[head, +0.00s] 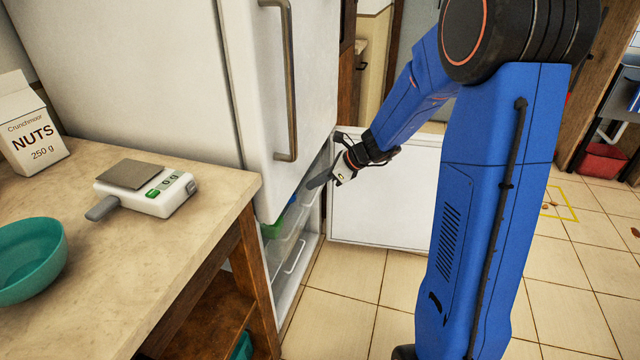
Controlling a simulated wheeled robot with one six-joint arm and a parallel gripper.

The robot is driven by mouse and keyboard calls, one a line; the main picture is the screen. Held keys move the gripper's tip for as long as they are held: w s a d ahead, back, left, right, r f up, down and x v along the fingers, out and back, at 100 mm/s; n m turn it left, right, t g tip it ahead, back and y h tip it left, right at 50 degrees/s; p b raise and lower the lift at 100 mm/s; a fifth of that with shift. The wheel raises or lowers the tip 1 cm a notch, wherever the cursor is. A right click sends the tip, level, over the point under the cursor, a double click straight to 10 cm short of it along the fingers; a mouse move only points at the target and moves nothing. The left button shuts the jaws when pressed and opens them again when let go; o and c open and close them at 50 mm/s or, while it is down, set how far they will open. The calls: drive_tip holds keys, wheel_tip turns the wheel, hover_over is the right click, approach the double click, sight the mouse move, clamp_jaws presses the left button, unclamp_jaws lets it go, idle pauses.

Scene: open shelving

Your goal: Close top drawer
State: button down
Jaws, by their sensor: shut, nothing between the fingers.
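A white fridge-freezer (150,70) stands at the left behind the counter. Its lower door (385,205) is swung open to the right. Inside the lower compartment are clear drawers, one above another. The top drawer (276,241) shows a bit of green and blue at its front, and it seems to stick out a little. A lower drawer (294,258) with a pale handle sits beneath it. My gripper (318,181) is shut and empty, pointing left at the compartment opening near the top drawer. I cannot tell whether it touches the drawer.
A wooden counter (120,255) at the left holds a white kitchen scale (150,190), a teal bowl (30,260) and a nuts carton (30,130). The tiled floor (350,300) before the fridge is clear. A red bin (602,162) stands far right.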

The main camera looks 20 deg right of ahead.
drive_tip(key=shift+w+a, duration=0.5)
drive_tip(key=shift+a, duration=0.2)
drive_tip(key=shift+w+a, duration=0.5)
drive_tip(key=shift+a, duration=0.15)
